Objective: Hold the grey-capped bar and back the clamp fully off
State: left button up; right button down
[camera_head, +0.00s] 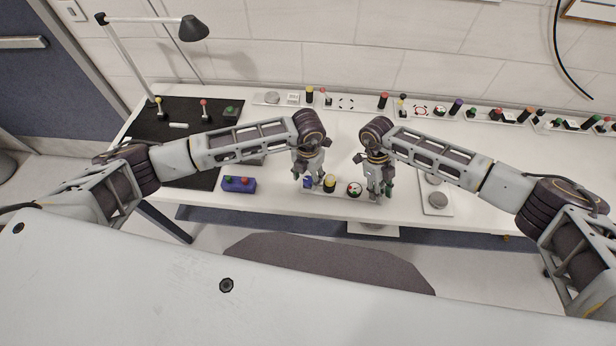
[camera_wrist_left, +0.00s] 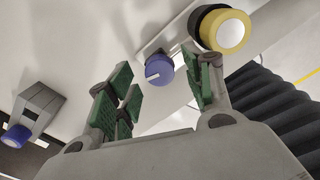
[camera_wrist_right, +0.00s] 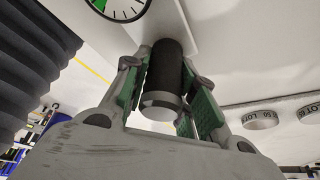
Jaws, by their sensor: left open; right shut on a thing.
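A black bar with a grey cap (camera_wrist_right: 163,100) stands between the green pads of my right gripper (camera_wrist_right: 160,78). The right gripper is shut on this bar at the right end of the white fixture strip; the fingers hide the bar in the head view. A blue knob with a white line (camera_wrist_left: 159,70) sits on the strip's other end. My left gripper (camera_head: 307,180) is open, its fingers on either side of the blue knob, with a visible gap to it. No part is clearly marked as the clamp.
A yellow-topped button (camera_head: 329,183) and a round dial (camera_head: 354,189) sit between the two grippers. A blue box with buttons (camera_head: 239,185) stands left. A black mat (camera_head: 180,115) lies further left. Several control strips (camera_head: 470,113) line the table's back.

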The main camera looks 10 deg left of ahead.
aim_at(308, 180)
pick_arm(q)
notch_tip(308, 180, up, 11)
dwell(0.6)
